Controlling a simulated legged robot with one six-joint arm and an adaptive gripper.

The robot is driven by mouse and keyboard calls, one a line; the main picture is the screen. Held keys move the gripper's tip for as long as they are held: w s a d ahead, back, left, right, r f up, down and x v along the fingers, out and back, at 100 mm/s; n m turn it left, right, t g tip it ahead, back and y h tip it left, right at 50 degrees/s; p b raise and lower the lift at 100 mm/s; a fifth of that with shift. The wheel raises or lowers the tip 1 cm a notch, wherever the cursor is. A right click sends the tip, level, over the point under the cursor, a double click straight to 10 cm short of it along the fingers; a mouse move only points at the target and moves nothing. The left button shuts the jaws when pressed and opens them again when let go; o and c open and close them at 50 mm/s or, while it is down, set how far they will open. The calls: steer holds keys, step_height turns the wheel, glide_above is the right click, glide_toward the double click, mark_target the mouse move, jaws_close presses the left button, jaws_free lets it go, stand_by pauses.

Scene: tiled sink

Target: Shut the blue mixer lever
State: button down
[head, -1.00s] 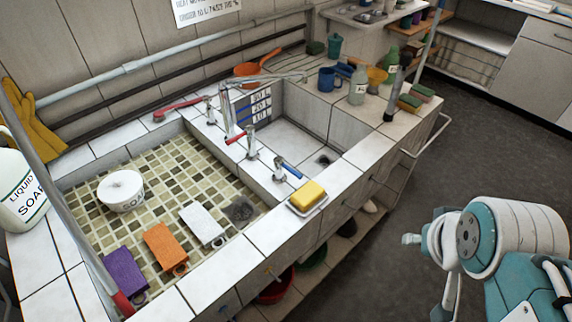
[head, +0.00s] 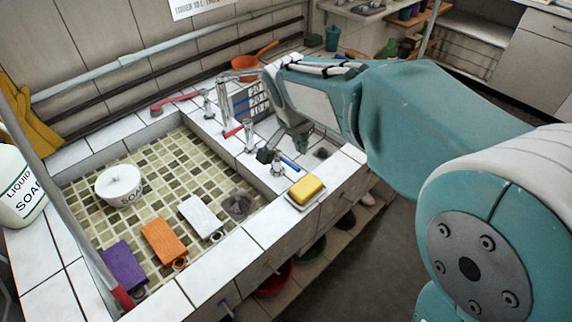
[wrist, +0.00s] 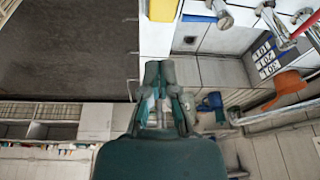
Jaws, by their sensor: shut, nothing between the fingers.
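The blue mixer lever (head: 289,164) sticks out from a chrome tap body (head: 277,169) on the tiled divider between the two basins. It points toward the lower right in the head view. It also shows near the top of the wrist view (wrist: 198,18). My gripper (head: 303,147) hangs downward just behind and above the lever in the head view, over the right basin. In the wrist view my gripper (wrist: 160,73) is shut and empty, with a visible gap to the lever. A small dark shape beside the tap is unclear, and I cannot tell if it touches.
A red lever (head: 233,131) sits on a second tap nearby, below the tall spout (head: 223,100). A yellow sponge (head: 306,189) lies on a dish at the front counter edge. The left basin (head: 165,215) holds a soap bowl and several blocks. My arm hides much of the right counter.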

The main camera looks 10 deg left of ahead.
mark_target(287, 162)
steer(key=w+a+f+m, duration=0.1)
steer(key=w+a+f, duration=0.1)
steer(key=a+f, duration=0.5)
steer(key=shift+h, duration=0.3)
steer(key=x, duration=0.5)
steer(key=a+x, duration=0.1)
steer(key=x, duration=0.2)
steer(key=shift+f, duration=0.3)
steer(key=shift+w+d+f, duration=0.1)
steer(key=shift+w+d, duration=0.25)
steer(key=shift+w, duration=0.25)
steer(key=shift+w+d, duration=0.35)
steer(key=shift+w, duration=0.2)
steer(key=shift+w+d, duration=0.4)
steer(key=shift+w, duration=0.1)
